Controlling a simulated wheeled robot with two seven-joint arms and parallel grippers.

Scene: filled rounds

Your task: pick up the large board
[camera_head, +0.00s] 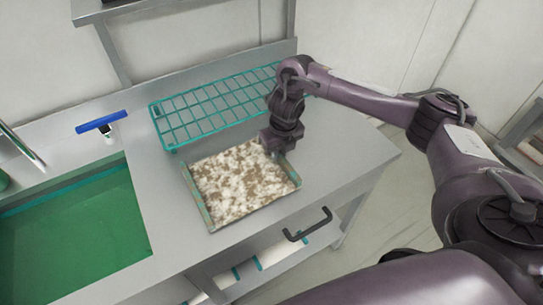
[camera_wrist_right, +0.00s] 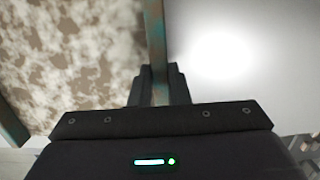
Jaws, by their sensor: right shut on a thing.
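The large board (camera_head: 240,183) lies on the steel counter, with a mottled brown and white face and worn greenish strips along its left and right sides. It also shows in the right wrist view (camera_wrist_right: 70,60). My right gripper (camera_head: 279,155) is at the board's right side, near its far corner. In the right wrist view the gripper (camera_wrist_right: 158,85) is shut on the board's greenish edge strip. The fingertips are partly hidden by the gripper body. I cannot tell whether the board is raised off the counter. My left gripper is not in view.
A teal wire rack (camera_head: 215,108) stands just behind the board. A sink of green water (camera_head: 75,235) is to the left, with a blue-headed squeegee-like tool (camera_head: 100,122) behind it. Bare counter (camera_head: 340,150) lies to the right.

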